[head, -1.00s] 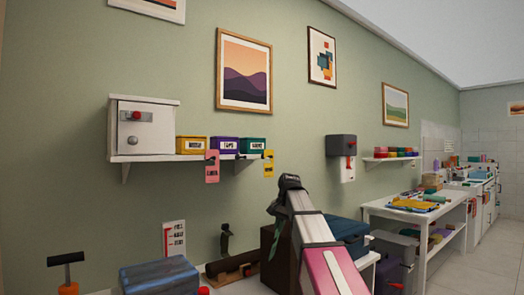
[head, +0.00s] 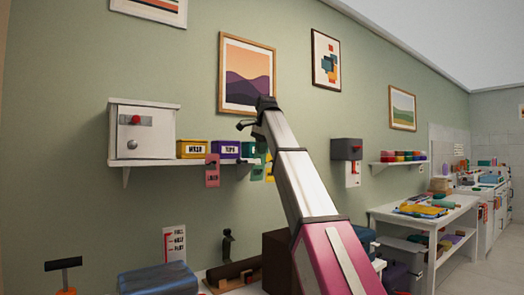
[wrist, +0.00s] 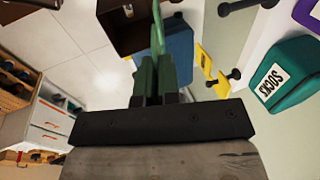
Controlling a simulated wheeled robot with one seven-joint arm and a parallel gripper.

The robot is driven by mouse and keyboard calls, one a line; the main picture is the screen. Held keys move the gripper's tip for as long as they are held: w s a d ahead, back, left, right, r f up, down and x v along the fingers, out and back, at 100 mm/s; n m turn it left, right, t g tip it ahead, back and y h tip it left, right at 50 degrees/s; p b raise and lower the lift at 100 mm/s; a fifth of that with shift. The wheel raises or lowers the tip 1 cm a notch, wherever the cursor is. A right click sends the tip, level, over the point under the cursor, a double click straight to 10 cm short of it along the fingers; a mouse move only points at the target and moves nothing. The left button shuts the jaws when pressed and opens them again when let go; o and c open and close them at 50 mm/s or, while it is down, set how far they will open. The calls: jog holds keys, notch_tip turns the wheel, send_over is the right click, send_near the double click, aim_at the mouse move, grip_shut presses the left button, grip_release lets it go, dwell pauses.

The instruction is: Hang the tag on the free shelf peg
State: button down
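My gripper (wrist: 155,97) is shut on a green tag (wrist: 158,40), whose upper part shows between and beyond the fingers in the wrist view. In the head view the green tag (head: 257,172) is just below the shelf front, beside the yellow tag (head: 269,168). The shelf (head: 200,163) has black pegs along its front. A pink tag (head: 212,172) hangs on the left one. The yellow tag (wrist: 205,60) hangs on the right peg (wrist: 223,80). A middle peg (wrist: 242,6) looks bare in the wrist view. My arm partly hides this area in the head view.
Yellow (head: 193,149), purple (head: 227,149) and teal (wrist: 288,75) labelled boxes stand on the shelf, with a white cabinet (head: 145,133) at its left. A grey wall box (head: 346,149) is to the right. A blue bin (wrist: 180,50) and brown box (wrist: 115,20) stand below.

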jog(key=shift+w+a, duration=0.1)
jog(key=w+a, duration=0.4)
jog(key=w, duration=0.1)
jog(key=w+a, duration=0.2)
jog(key=shift+w+f, duration=0.1)
jog(key=shift+w, duration=0.1)
jog(key=shift+s+a+f, duration=0.1)
jog(key=shift+a+f, duration=0.05)
jog(key=shift+f, duration=0.5)
dwell(0.7)
jog(key=c, duration=0.8)
grip_release()
jog(key=shift+r, duration=0.1)
